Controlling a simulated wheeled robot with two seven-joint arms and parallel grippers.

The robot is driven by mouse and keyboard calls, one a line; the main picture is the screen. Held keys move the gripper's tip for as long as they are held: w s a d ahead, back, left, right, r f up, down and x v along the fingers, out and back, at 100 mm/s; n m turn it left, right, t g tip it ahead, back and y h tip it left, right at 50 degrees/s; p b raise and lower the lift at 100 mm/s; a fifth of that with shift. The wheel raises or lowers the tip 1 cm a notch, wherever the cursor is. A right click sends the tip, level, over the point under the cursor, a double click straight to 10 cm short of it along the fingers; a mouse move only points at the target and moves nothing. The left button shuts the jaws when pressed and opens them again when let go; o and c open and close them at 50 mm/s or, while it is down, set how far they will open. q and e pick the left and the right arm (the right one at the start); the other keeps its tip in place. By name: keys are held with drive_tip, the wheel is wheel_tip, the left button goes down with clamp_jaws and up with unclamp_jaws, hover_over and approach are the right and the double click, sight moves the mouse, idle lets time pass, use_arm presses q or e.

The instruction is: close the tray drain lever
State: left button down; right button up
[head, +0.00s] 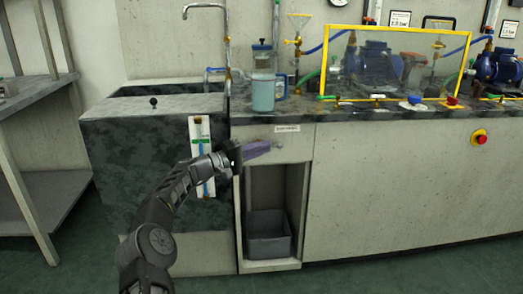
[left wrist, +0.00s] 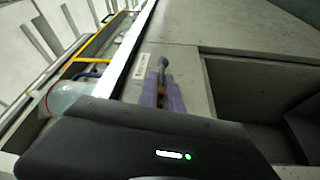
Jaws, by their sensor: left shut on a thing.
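The tray drain lever (head: 279,146) is a small grey part on the pale front panel, just under a white label. In the left wrist view it is a short grey rod (left wrist: 163,67). My left gripper (head: 266,148) reaches it from the left with its purple fingers. In the left wrist view the fingers (left wrist: 163,92) lie on both sides of the rod, shut on it. The fingers hide part of the lever, and its exact angle is hard to tell. My right gripper is not in view.
The bench (head: 400,180) stands close behind the lever. Below it is an open niche with a grey bin (head: 268,236). A clear jug (head: 263,93) stands on the bench top, and a sink (head: 110,115) is at the left. A yellow-framed screen (head: 390,62) stands at the right.

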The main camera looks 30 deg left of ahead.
use_arm(q)
drive_tip(key=c, duration=1.5)
unclamp_jaws()
drive_tip(key=p+v, duration=0.1)
drive_tip(key=v, duration=0.6)
drive_tip(key=shift+s+a+f, duration=0.1)
drive_tip(key=shift+s+a, duration=0.05)
drive_tip(key=shift+s, duration=0.15)
